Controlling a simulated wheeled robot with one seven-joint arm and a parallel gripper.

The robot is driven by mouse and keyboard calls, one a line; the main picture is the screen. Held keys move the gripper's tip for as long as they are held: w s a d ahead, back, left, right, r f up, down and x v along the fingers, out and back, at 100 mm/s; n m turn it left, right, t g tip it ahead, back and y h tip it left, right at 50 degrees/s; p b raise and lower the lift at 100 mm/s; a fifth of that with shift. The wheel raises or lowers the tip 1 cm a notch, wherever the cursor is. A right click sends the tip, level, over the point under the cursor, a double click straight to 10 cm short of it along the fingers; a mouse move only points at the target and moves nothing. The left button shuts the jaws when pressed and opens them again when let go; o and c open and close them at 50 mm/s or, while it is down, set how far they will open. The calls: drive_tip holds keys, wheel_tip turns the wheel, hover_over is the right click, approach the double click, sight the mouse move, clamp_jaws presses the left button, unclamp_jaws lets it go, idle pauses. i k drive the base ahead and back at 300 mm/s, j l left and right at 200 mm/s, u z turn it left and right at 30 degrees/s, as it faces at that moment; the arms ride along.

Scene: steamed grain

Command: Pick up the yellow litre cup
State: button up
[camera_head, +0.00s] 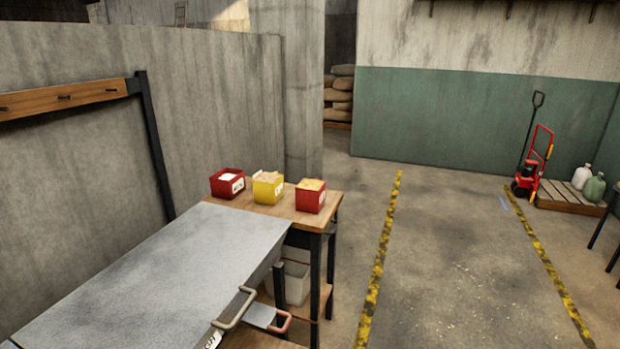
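A yellow square cup (268,188) stands upright on a small wooden table (288,209) at the far end of the grey metal surface. My gripper is not in view.
A grey metal worktop (150,275) fills the lower left, with handles (236,308) at its right side. A pale bin (296,283) sits beneath the wooden table. Open floor (450,260) with yellow-black stripes lies to the right; a red hand truck (535,165) and pallet (565,197) stand far right.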

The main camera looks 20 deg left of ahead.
sight(267, 187)
drive_tip(key=i+l+u, duration=0.1)
drive_tip(key=i+u, duration=0.2)
drive_tip(key=i, duration=0.25)
drive_tip(key=i+l+u, duration=0.3)
drive_tip(key=i, duration=0.25)
drive_tip(key=i+l+u, duration=0.25)
drive_tip(key=i, duration=0.3)
drive_tip(key=i+l+u, duration=0.25)
drive_tip(key=u, duration=0.2)
drive_tip(key=i+l+u, duration=0.4)
drive_tip(key=l+u, duration=0.45)
drive_tip(key=i+l+u, duration=0.2)
drive_tip(key=l+u, duration=0.45)
drive_tip(key=l, duration=0.25)
